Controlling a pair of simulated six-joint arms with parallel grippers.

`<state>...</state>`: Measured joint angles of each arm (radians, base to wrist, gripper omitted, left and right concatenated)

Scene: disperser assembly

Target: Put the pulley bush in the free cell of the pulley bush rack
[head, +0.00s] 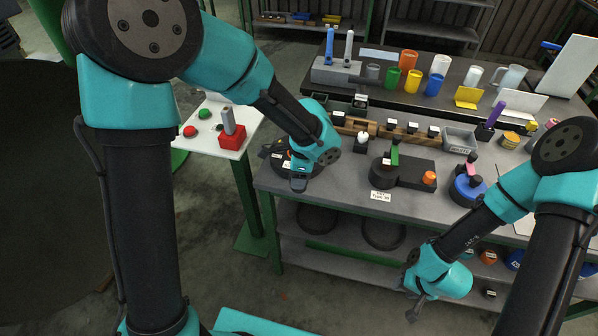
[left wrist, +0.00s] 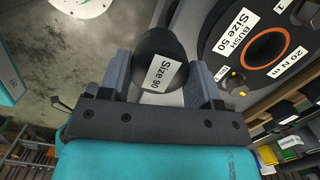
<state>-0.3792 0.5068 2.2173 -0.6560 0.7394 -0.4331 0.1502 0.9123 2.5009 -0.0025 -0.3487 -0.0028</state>
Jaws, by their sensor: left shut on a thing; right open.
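My left gripper (head: 298,184) is near the left front edge of the grey workbench. In the left wrist view its fingers (left wrist: 161,85) are shut on a dark, rounded pulley bush (left wrist: 165,45) with a white "Size 90" label. In the head view the bush cannot be made out apart from the gripper. A long wooden rack (head: 423,138) with white-labelled dark parts stands along the back of the bench, probably the pulley bush rack. Its free cell cannot be made out. My right gripper (head: 416,308) is open and empty, low in front of the bench.
A black disc with an orange ring and a "BUSH Size 50" label (left wrist: 234,45) is beside the held bush. A black fixture (head: 408,173), a blue fixture (head: 466,190) and a grey bin (head: 460,139) stand on the bench. Coloured cups stand behind. A white side table (head: 222,145) is left.

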